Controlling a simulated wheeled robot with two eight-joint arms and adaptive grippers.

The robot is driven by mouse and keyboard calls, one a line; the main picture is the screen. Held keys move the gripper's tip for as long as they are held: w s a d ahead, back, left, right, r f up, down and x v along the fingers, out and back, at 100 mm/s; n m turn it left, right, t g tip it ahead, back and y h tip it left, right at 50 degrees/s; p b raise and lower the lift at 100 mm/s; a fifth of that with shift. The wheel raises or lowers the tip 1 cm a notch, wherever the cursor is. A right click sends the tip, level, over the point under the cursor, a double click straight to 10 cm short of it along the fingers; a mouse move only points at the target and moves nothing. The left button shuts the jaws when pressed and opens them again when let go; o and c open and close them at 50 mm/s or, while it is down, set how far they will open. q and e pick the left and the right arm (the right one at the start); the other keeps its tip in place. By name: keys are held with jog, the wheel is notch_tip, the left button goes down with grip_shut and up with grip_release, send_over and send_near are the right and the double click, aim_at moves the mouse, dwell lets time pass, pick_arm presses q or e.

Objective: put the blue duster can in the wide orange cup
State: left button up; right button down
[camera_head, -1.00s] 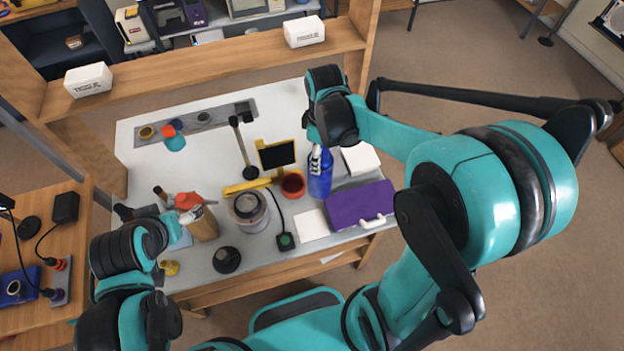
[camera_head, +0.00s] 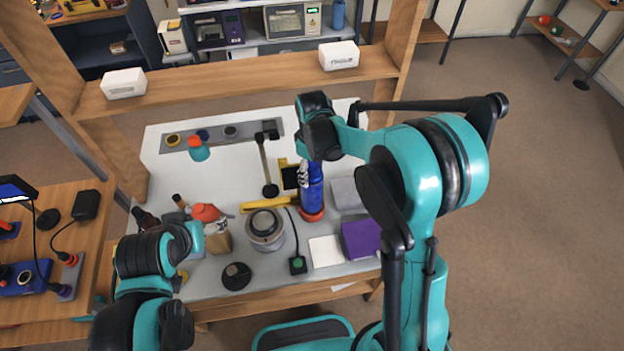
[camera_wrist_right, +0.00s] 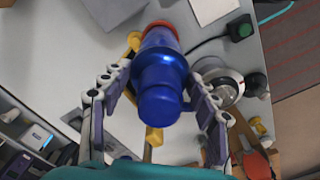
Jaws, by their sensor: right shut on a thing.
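The blue duster can (camera_head: 312,190) stands roughly upright at the wide orange cup (camera_head: 313,215), with its lower end at or in the cup's mouth. How deep it sits is hidden. In the right wrist view the blue can (camera_wrist_right: 158,80) lies between the fingers, and the cup's orange-red rim (camera_wrist_right: 160,27) shows around its far end. My right gripper (camera_head: 305,176) is shut on the can's upper part; the fingers also show in the wrist view (camera_wrist_right: 160,108). My left arm is at the lower left of the head view, with its fingers hidden.
Left of the cup are a yellow bar (camera_head: 268,203), a grey lens body (camera_head: 265,228) and a black stand (camera_head: 264,165). A purple box (camera_head: 361,239) and a white pad (camera_head: 326,251) lie to the right. Bottles stand near my left arm.

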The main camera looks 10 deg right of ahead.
notch_tip(320, 180, down, 4)
jog(key=shift+f+b, duration=0.1)
jog(key=shift+b, duration=0.3)
jog(key=shift+c, duration=2.2)
grip_release()
